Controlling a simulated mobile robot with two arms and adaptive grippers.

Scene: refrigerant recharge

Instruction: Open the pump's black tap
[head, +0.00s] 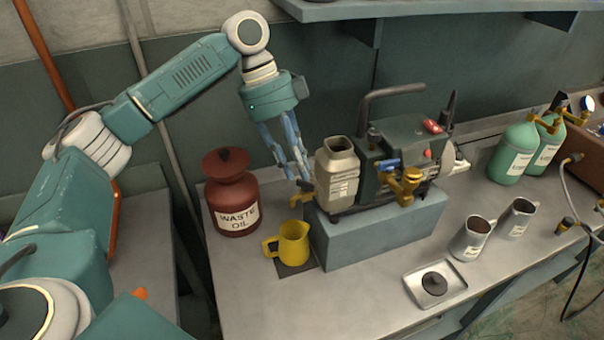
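The pump (403,147) is a dark green-grey machine with a grey handle, standing on a blue-grey block. A brass tap (303,197) with a small dark top sticks out low at its left end; this looks like the black tap. My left gripper (298,178) points down just above it, its blue fingers apart with a gap between them. The fingertips partly cover the tap's top, and I cannot tell whether they touch it. A larger brass fitting (407,181) and a blue lever (387,164) are on the pump's front. My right gripper is not in view.
A yellow jug (292,243) stands on a dark mat below the tap. A red waste oil can (231,193) is to its left. Two metal mugs (471,239), a small tray (421,298) with a black cap, and green cylinders (513,153) are to the right. The bench's front left is clear.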

